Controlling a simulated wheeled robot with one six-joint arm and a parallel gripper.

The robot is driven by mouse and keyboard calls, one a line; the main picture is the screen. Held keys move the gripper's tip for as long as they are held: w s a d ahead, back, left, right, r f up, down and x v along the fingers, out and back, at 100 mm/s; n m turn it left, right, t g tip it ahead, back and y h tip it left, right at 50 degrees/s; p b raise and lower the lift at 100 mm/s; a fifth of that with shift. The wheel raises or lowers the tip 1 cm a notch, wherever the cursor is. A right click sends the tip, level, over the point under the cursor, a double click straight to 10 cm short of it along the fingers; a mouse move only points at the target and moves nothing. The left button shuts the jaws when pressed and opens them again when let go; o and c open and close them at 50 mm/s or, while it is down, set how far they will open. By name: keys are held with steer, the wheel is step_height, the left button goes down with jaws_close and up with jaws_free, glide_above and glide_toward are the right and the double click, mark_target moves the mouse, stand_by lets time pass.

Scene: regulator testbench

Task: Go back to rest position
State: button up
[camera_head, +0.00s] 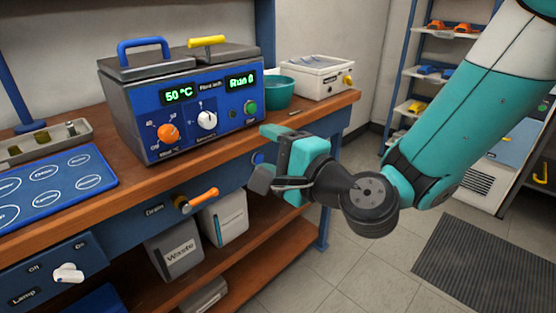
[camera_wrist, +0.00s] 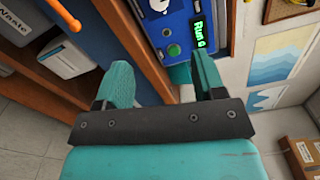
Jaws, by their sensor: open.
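My gripper (camera_head: 266,158) is open and empty in front of the bench, to the lower right of the blue regulator unit (camera_head: 190,105). In the wrist view my gripper (camera_wrist: 162,80) shows two teal fingers spread apart with nothing between them. The unit's display reads 50 °C and "Run 0", with an orange knob, a white knob and a green button on its front. The green button (camera_wrist: 174,50) also shows in the wrist view beyond the fingers. My gripper appears apart from the unit and the bench.
The wooden bench (camera_head: 215,160) has an orange-handled drain valve (camera_head: 197,201) and a lamp switch (camera_head: 68,272) on its front. A teal bowl (camera_head: 279,92) and a white box (camera_head: 318,77) stand on top. Waste bins (camera_head: 175,252) sit below. Shelves (camera_head: 420,75) stand behind my arm. The floor is open.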

steer(key=shift+s+a, duration=0.1)
steer(key=shift+a, duration=0.15)
steer(key=s+d+r+n+g, duration=0.1)
steer(key=s+n+g, duration=0.7)
steer(key=n, duration=0.3)
steer(key=s+d+f+n+g+h, duration=0.2)
steer(key=s+d+n+g+h, duration=0.45)
steer(key=s+d, duration=0.6)
step_height(320, 180, up, 16)
steer(key=w+d+t+h+p, duration=0.1)
steer(key=d+h+p, duration=0.1)
steer(key=p, duration=1.4)
steer(key=shift+d+n, duration=0.3)
steer(key=shift+n, duration=0.15)
